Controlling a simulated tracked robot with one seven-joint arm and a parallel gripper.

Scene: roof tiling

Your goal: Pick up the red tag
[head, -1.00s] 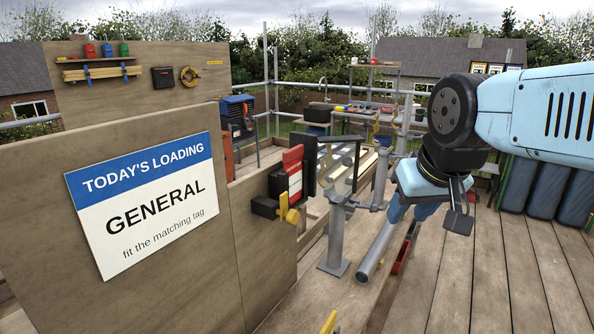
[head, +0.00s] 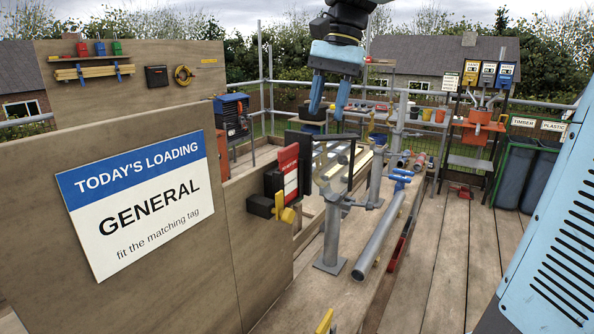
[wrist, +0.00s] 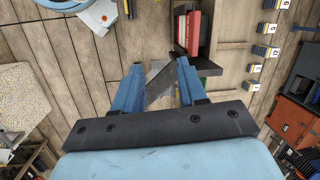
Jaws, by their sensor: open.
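A red tag (head: 288,160) with white areas and small print stands upright against a black holder at the end of the wooden panel in the head view. A red upright piece that looks like it shows in the wrist view (wrist: 193,32), above and right of the fingers. My gripper (head: 328,109) is open and empty, with its blue fingers pointing down, above and to the right of the tag in the head view. Its two blue fingers also show apart in the wrist view (wrist: 160,66). Nothing is between the fingertips.
A yellow-handled black part (head: 283,213) sits just below the tag. A grey post stand (head: 333,235) and a long grey pipe (head: 378,240) are to its right. A sign reading GENERAL (head: 140,205) is on the panel. The plank floor at right is largely clear.

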